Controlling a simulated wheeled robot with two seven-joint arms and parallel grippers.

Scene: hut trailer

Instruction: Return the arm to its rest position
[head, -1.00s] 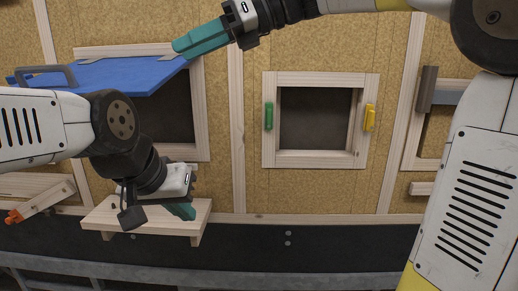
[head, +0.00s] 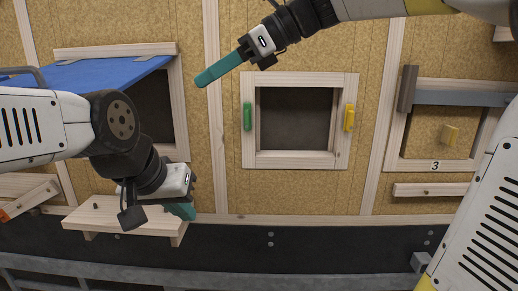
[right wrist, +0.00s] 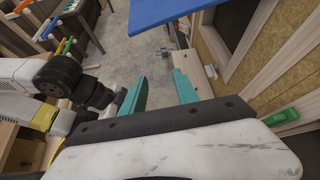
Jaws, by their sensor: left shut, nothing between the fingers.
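My right gripper (head: 202,80) comes in from the upper right in the head view. Its teal fingers hang in front of the wall, right of the blue hatch panel (head: 85,73) and apart from it. In the right wrist view its two fingers (right wrist: 160,92) stand apart with nothing between them. My left gripper (head: 181,211) is low at the left, pointing down by the small wooden shelf (head: 120,218). Its fingers are shut and empty, partly hidden by its own wrist. Whether it touches the shelf I cannot tell.
The blue panel stands raised over a dark opening (head: 155,110). A wooden-framed window (head: 250,160) with a green handle (head: 248,117) and a yellow handle (head: 349,118) is in the middle. A frame marked 3 (head: 435,166) is at the right.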

